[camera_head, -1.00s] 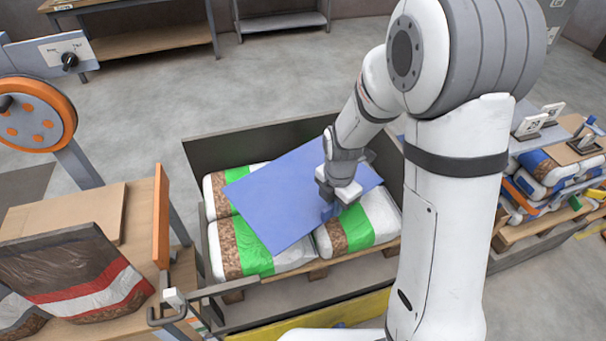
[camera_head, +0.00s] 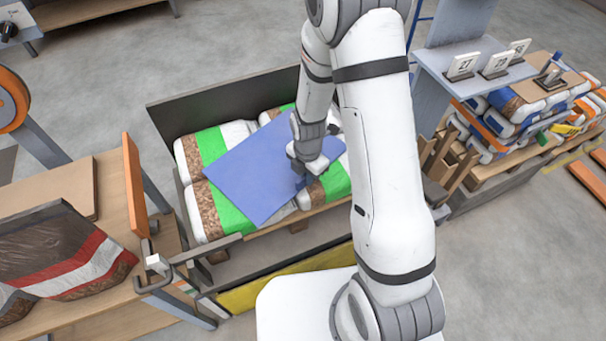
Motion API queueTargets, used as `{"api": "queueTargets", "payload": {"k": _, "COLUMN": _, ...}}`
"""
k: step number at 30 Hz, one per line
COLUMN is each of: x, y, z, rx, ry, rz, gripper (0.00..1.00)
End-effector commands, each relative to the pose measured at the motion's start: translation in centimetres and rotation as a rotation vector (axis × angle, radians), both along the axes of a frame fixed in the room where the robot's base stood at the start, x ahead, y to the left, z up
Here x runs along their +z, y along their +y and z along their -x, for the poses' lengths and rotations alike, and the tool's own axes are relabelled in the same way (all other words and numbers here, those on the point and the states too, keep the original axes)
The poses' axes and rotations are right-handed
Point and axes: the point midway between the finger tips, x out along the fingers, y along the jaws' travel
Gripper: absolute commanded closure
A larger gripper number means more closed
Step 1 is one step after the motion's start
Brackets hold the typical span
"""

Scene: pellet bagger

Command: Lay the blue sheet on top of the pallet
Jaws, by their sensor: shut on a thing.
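The blue sheet (camera_head: 248,172) lies flat but turned at an angle over the bags on the pallet (camera_head: 298,227). Several white bags with green and brown bands (camera_head: 222,212) stick out around it at the left, back and right. My gripper (camera_head: 302,181) is at the sheet's right front edge, shut on it. I cannot tell whether the sheet rests on the bags all over or is held slightly above them. The pallet is mostly hidden by the bags and the sheet.
A dark panel (camera_head: 225,98) stands behind the pallet, and a yellow-fronted rail (camera_head: 285,280) runs before it. A bench (camera_head: 85,310) with a filled bag (camera_head: 65,255) is at left. A second stack of bags (camera_head: 520,120) and number cards (camera_head: 497,65) are at right.

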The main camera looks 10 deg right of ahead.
Motion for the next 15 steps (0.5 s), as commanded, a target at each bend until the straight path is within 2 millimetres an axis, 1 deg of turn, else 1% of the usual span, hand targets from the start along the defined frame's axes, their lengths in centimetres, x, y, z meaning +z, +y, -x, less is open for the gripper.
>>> {"api": "queueTargets", "payload": {"k": 5, "x": -0.35, "y": -0.03, "z": -0.04, "rx": -0.001, "ry": -0.001, "rz": -0.001, "gripper": 1.00}}
{"api": "queueTargets", "payload": {"k": 6, "x": -0.30, "y": -0.04, "z": -0.02, "rx": -0.001, "ry": 0.000, "rz": 0.000, "gripper": 0.88}}
{"api": "queueTargets", "payload": {"k": 13, "x": -0.23, "y": -0.06, "z": -0.01, "rx": -0.001, "ry": 0.000, "rz": 0.000, "gripper": 0.69}}
{"api": "queueTargets", "payload": {"k": 15, "x": -0.22, "y": -0.07, "z": -0.01, "rx": -0.002, "ry": 0.000, "rz": 0.000, "gripper": 0.68}}
